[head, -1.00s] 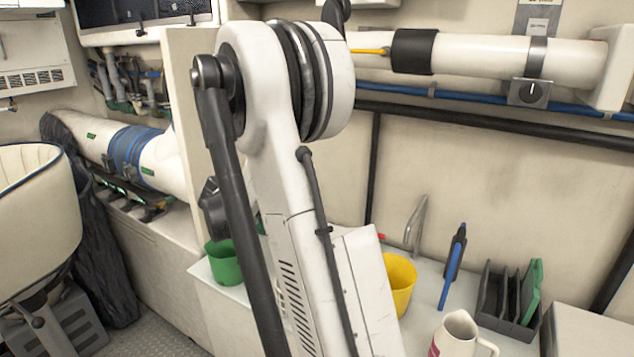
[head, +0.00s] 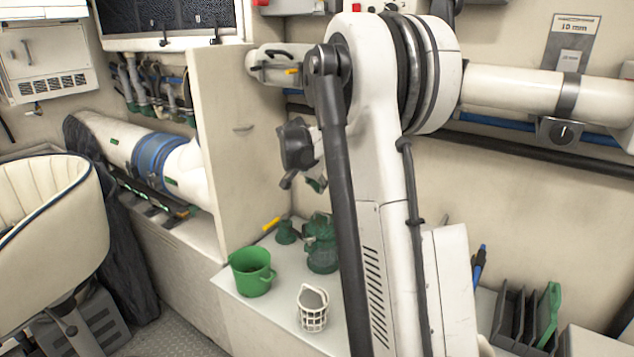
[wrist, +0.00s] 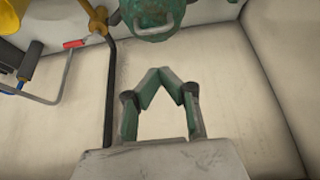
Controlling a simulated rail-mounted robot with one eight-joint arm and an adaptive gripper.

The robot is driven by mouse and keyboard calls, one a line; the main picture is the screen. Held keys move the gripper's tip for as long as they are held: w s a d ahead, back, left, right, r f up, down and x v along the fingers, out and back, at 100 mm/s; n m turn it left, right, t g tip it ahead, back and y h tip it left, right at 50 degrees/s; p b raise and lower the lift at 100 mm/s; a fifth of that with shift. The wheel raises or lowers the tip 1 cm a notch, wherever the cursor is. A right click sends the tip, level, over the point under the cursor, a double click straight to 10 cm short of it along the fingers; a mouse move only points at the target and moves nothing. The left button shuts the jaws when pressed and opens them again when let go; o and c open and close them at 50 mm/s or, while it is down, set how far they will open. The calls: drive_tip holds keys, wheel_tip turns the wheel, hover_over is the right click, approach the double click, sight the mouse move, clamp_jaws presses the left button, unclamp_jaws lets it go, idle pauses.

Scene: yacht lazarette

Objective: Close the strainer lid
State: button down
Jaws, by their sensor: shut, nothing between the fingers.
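A dark green strainer (head: 321,252) stands on the white counter, partly hidden behind my arm. Its top is dark green; I cannot make out in the head view how the lid sits. In the wrist view a green round part (wrist: 155,14), apparently of the strainer, is cut off by the top edge. My gripper (wrist: 161,82) is shut and empty, its green-padded fingertips together below that part in the picture and apart from it. In the head view my gripper (head: 316,184) hangs above the strainer, small and partly hidden.
On the counter (head: 260,311) stand a green cup (head: 250,272), a small white basket (head: 313,309) and a small green piece (head: 286,232). A grey rack (head: 517,318) is at the right. A pale partition (head: 235,150) rises behind the counter's left end.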

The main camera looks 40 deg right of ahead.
hover_over(322, 219)
drive_tip(key=f, duration=0.5)
drive_tip(key=shift+s+a+f, duration=0.1)
drive_tip(key=shift+a+f, duration=0.1)
drive_tip(key=shift+a, duration=0.05)
drive_tip(key=shift+a+f, duration=0.2)
drive_tip(key=shift+f, duration=0.6)
drive_tip(key=shift+s+a, duration=0.1)
drive_tip(key=shift+f, duration=0.15)
drive_tip(key=shift+s+a+f+b, duration=0.2)
drive_tip(key=shift+a+f+b, duration=0.4)
drive_tip(key=shift+f+b, duration=0.3)
drive_tip(key=shift+r, duration=0.1)
